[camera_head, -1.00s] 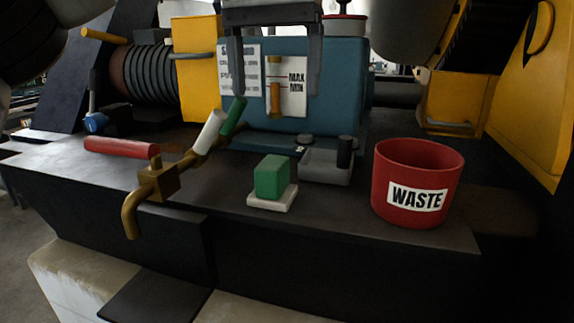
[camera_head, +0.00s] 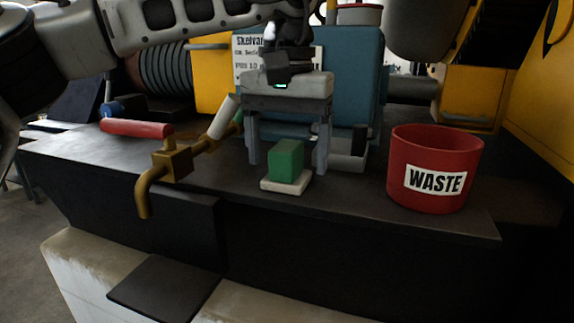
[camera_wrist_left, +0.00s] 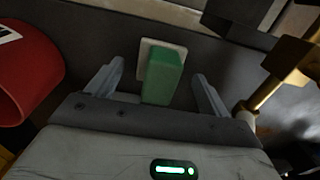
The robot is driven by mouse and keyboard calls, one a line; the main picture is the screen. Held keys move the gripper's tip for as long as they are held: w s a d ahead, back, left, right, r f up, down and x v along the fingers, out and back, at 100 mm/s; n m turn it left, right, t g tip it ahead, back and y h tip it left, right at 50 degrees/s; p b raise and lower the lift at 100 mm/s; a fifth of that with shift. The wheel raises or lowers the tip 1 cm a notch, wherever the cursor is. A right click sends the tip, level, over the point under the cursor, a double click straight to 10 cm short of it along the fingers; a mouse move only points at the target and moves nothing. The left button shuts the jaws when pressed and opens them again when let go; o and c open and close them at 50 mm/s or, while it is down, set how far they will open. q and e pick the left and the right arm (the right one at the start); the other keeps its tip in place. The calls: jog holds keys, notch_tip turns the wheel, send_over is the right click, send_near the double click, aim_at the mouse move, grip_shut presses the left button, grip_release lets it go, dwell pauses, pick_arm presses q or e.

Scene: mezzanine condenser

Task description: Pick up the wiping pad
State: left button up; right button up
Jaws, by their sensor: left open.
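The wiping pad is a green block handle (camera_head: 286,160) on a flat white base (camera_head: 270,184), standing upright near the front edge of the dark bench. My left gripper (camera_head: 288,167) comes down from above and behind, open, with one finger to each side of the green handle. In the left wrist view, the handle (camera_wrist_left: 163,76) shows between the two spread fingers (camera_wrist_left: 158,70), with a gap on either side. I cannot tell whether the fingertips reach fully level with it. My right gripper is not in view.
A red waste bin (camera_head: 436,172) stands right of the pad. A grey tray (camera_head: 350,150) is behind the right finger, and a blue unit (camera_head: 355,70) stands at the back.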

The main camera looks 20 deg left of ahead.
pick_arm(q)
notch_tip(320, 180, down, 2)
jog(key=shift+f, duration=0.1)
jog(key=shift+c, duration=0.3)
jog(key=c, duration=1.1)
jog(key=shift+o, duration=0.2)
jog(key=shift+r, duration=0.2)
